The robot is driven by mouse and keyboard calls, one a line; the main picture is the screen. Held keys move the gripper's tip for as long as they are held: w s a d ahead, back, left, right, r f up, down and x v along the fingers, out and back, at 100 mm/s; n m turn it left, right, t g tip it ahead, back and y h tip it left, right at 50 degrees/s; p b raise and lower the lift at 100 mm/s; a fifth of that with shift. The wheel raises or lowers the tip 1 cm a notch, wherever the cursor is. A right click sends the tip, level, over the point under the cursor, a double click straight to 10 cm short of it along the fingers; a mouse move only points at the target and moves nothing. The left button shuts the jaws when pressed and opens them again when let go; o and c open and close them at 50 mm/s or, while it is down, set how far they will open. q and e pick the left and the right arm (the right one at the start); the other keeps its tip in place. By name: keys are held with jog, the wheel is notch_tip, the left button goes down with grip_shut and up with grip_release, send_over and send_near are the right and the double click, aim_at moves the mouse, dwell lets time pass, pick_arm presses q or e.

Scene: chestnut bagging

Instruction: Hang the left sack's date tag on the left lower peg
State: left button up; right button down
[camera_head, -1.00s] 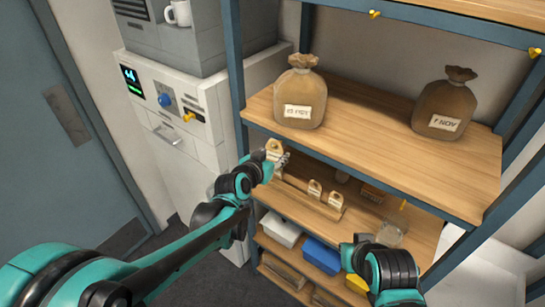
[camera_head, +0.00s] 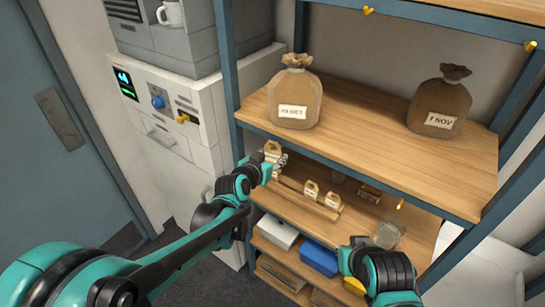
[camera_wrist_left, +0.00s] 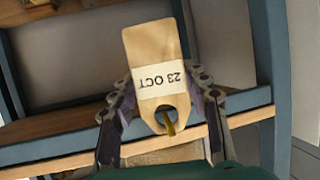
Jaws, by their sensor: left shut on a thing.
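The pale wooden date tag (camera_wrist_left: 158,60), marked 23 OCT and seen upside down in the left wrist view, is held by my left gripper (camera_wrist_left: 160,120). The gripper's fingers are closed on both sides of its notched end. A yellow peg (camera_wrist_left: 170,128) shows in the tag's hole; I cannot tell whether it passes through. In the head view the tag (camera_head: 272,150) and gripper (camera_head: 278,163) are at the shelf's front left, below the left sack (camera_head: 295,98). The sack stands upright; its label is unclear. My right gripper (camera_head: 352,252) is low; its fingers are not distinguishable.
A right sack (camera_head: 440,105), labelled 1 NOV, stands on the upper shelf (camera_head: 360,140). A rack of tags (camera_head: 312,190), a glass jar (camera_head: 389,232) and a yellow right lower peg (camera_head: 400,204) are lower.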

pick_arm(q)
jog(key=o, duration=0.9)
jog(key=shift+o, duration=0.2)
jog(key=o, duration=0.6)
jog(key=shift+c, duration=0.2)
jog(key=shift+s+a, duration=0.1)
jog(key=s+a+p, duration=0.1)
jog(key=s+a, duration=0.6)
jog(key=s, duration=0.3)
jog(key=shift+s+a+p, duration=0.2)
jog(key=shift+a+p, duration=0.05)
jog(key=shift+p, duration=0.05)
